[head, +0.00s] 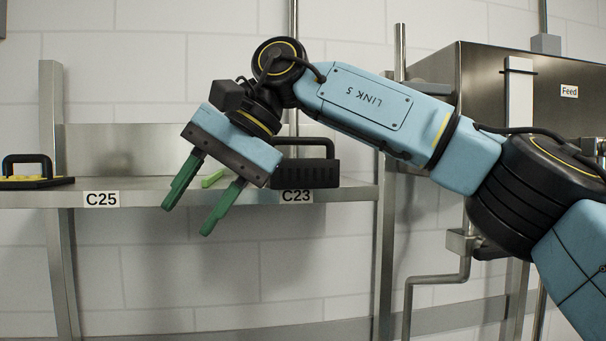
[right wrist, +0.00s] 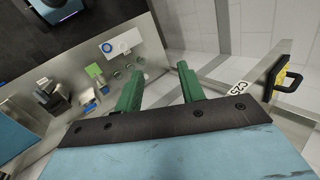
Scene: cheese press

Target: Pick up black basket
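The black basket (head: 308,174) with an arched handle stands on the shelf (head: 345,192) just above the C23 label in the head view. Its left part is partly hidden behind my right gripper. My right gripper (head: 188,219) is open and empty, with its two green fingers apart and pointing down and left. It is in front of the shelf, to the left of the basket, and not touching it as far as I can tell. In the right wrist view the open fingers (right wrist: 160,72) have nothing between them, and I cannot make out the basket. My left gripper is not in view.
A black and yellow handled item (head: 35,175) sits at the shelf's left end; it also shows in the right wrist view (right wrist: 284,82). A light green object (head: 213,178) lies behind my gripper. A metal Feed machine (head: 540,95) stands at right. The shelf above C25 looks clear.

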